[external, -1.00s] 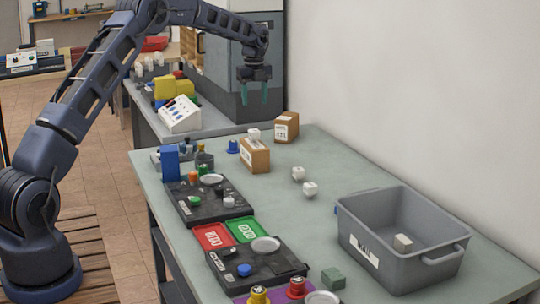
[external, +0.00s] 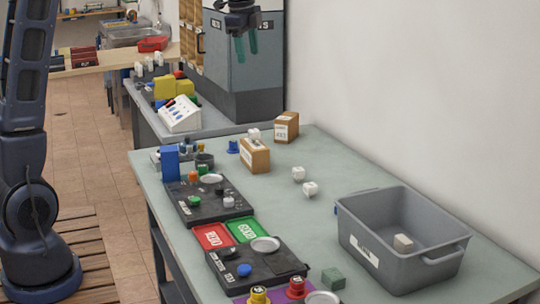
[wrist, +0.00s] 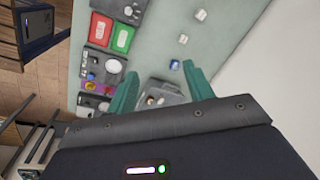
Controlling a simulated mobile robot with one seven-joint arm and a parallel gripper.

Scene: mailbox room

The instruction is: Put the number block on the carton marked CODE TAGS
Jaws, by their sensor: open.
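Two small white cubes lie on the green table in the external view, one farther back (external: 298,174) and one nearer (external: 310,188); both also show in the wrist view, at the top (wrist: 200,15) and lower (wrist: 183,39). Marks on them are too small to read. Another white cube (external: 253,134) shows at the top of a brown carton (external: 256,157); I cannot tell if it rests on it or behind. A second brown carton (external: 285,128) stands behind. Their labels are unreadable.
A grey bin (external: 365,263) with a pale block inside stands at the right near the wall. Black trays (external: 205,207) and red and green panels (external: 212,236) line the left edge. A tall grey cabinet (external: 243,85) stands behind. The middle of the table is mostly clear.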

